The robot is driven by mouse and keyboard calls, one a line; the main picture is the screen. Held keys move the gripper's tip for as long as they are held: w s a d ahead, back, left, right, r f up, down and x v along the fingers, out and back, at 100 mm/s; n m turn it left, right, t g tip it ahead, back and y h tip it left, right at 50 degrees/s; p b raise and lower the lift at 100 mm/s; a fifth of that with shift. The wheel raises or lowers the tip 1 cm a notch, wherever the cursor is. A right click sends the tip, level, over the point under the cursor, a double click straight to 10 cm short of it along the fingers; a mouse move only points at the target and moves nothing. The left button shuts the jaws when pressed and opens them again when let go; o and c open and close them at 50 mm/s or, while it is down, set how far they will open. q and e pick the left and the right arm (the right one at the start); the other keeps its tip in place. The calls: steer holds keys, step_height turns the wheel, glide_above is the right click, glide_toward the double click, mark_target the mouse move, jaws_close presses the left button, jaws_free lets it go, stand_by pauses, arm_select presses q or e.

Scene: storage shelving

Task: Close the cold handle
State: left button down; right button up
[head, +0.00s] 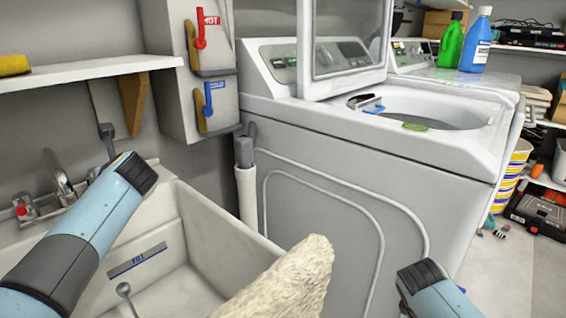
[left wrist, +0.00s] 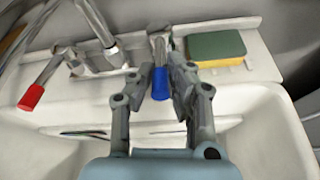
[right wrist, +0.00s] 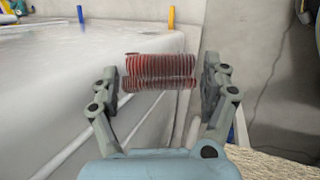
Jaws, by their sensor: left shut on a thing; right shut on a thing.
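The sink's blue handle (left wrist: 160,82) shows in the left wrist view, mounted on the back ledge beside the chrome faucet (left wrist: 97,25). My left gripper (left wrist: 162,80) is closed around it, one finger on each side. The sink's red handle (left wrist: 33,96) stands to the left, clear of the fingers. In the head view my left wrist hides the blue handle, while the red handle (head: 22,211) shows at the far left. My right gripper (right wrist: 160,73) is shut on a reddish ribbed cylinder (right wrist: 160,70), held crosswise between its fingers.
A green and yellow sponge (left wrist: 215,48) lies right of the blue handle. The white sink (head: 190,208) stands beside a washing machine (head: 330,165). A wall box carries a red lever (head: 200,30) and a blue lever (head: 208,100). A white shelf (head: 85,72) hangs above the sink.

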stand_by(0.3)
arm_select(q)
steer(key=c, duration=1.3)
jaws_free()
steer(key=shift+c, duration=0.2)
steer(key=v, duration=0.7)
steer(key=shift+s, duration=0.2)
steer(key=shift+d+r, duration=0.1)
steer(key=shift+d, duration=0.05)
